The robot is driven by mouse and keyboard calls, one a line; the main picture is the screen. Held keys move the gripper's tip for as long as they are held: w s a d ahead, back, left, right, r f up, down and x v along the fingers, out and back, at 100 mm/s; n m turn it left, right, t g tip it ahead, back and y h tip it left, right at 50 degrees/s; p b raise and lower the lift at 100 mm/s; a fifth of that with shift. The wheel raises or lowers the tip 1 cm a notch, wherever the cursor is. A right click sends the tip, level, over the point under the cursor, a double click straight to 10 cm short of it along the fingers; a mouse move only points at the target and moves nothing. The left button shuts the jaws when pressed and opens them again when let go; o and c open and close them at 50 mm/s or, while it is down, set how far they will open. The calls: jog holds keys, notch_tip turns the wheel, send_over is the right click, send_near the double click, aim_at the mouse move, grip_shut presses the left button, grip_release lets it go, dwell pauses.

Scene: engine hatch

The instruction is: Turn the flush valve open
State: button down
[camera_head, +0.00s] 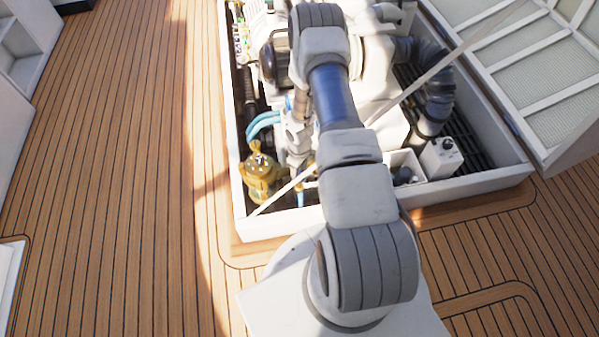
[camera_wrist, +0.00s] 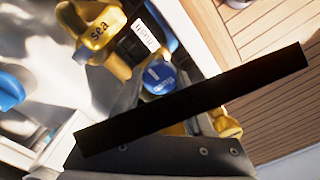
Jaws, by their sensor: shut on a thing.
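The flush valve's blue handle (camera_wrist: 158,76) is in the middle of the wrist view, with small white lettering on it. A white label reading "flush" (camera_wrist: 145,34) sits just above it. My gripper (camera_wrist: 162,95) is at the blue handle, its dark fingers to either side, and is shut on it. A black bar crosses the wrist view and hides the lower fingers and part of the handle. A yellow handle marked "sea" (camera_wrist: 97,28) is up and left of the blue one. In the head view my arm hides the gripper and the blue handle.
The open hatch has a white raised rim (camera_head: 470,187), with its lid (camera_head: 540,75) standing open at right. A pale strut (camera_head: 440,65) crosses the opening. A brass-coloured strainer (camera_head: 260,180) and light-blue hoses (camera_head: 262,122) are near the left rim. Deck at left is clear.

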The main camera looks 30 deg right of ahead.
aim_at(300, 174)
dwell(0.3)
jog(key=shift+c, duration=1.4)
grip_release()
jog(key=shift+r, duration=0.1)
notch_tip(300, 174, up, 17)
jog(key=p, duration=0.6)
jog(key=shift+r, duration=0.15)
